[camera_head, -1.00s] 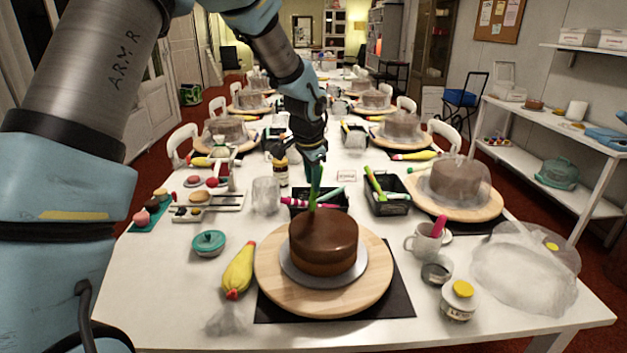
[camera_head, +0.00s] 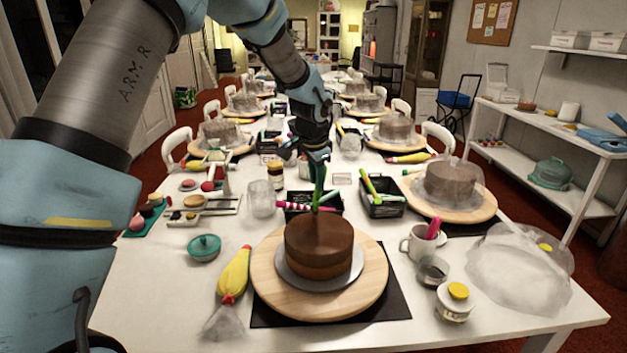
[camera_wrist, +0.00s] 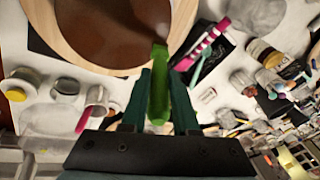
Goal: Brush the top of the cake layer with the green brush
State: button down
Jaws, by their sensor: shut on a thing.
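A brown cake layer (camera_head: 319,245) sits on a grey disc (camera_head: 289,275) on a round wooden turntable (camera_head: 362,295) near the table's front. It also shows at the top of the wrist view (camera_wrist: 110,30). My gripper (camera_head: 317,183) is above the cake's back edge, shut on the green brush (camera_wrist: 160,85). In the head view the brush (camera_head: 316,200) points down, its lower end at the back part of the cake's top. In the wrist view its far end overlaps the cake's edge. I cannot tell whether it touches the cake.
Behind the cake stand black bins (camera_head: 384,207) with coloured tools. A yellow piping bag (camera_head: 234,275) lies left of the turntable. A mug (camera_head: 415,243), a jar (camera_head: 455,301) and a clear cover (camera_head: 520,268) are at right.

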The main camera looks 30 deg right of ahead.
jog(key=shift+s+a+b, duration=1.35)
jog(key=shift+s+b, duration=0.25)
jog(key=shift+s, duration=2.15)
jog(key=shift+s+a+b, duration=1.35)
jog(key=shift+s+b, duration=0.25)
jog(key=shift+s, duration=2.15)
jog(key=shift+w+d+p, duration=1)
jog(key=shift+w+d, duration=0.3)
jog(key=shift+w, duration=1.05)
jog(key=shift+w+d+p, duration=1.05)
jog(key=shift+w+d, duration=0.2)
jog(key=shift+w, duration=1.05)
jog(key=shift+w+d+p, duration=1)
jog(key=shift+w+d, duration=0.3)
jog(key=shift+w, duration=1.05)
jog(key=shift+r, duration=0.1)
